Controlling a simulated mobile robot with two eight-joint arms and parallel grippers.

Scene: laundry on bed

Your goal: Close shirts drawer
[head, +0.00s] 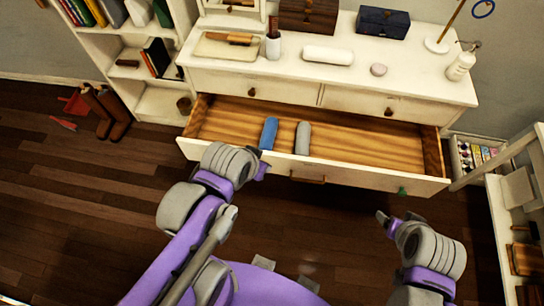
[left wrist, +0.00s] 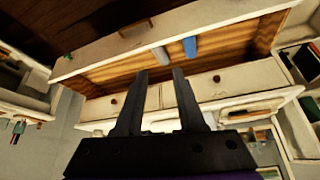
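The open drawer (head: 372,152) is pulled well out of the white dresser (head: 330,70); inside lie a rolled blue shirt (head: 268,133) and a rolled grey shirt (head: 302,138). My left gripper (head: 264,170) is close to the drawer front, left of the handle; contact cannot be told. In the left wrist view the drawer (left wrist: 220,45) appears upside down beyond my left gripper (left wrist: 160,72), whose fingers are apart and empty. My right gripper (head: 382,217) is in front of the drawer's right part, apart from it; its fingers are unclear.
Two shut drawers sit above the open one. The dresser top holds a pen cup (head: 273,42), dark boxes (head: 382,22) and a white bottle (head: 460,66). A bookshelf (head: 160,100) stands left, a white rack (head: 520,190) right. Boots (head: 108,112) are on the floor.

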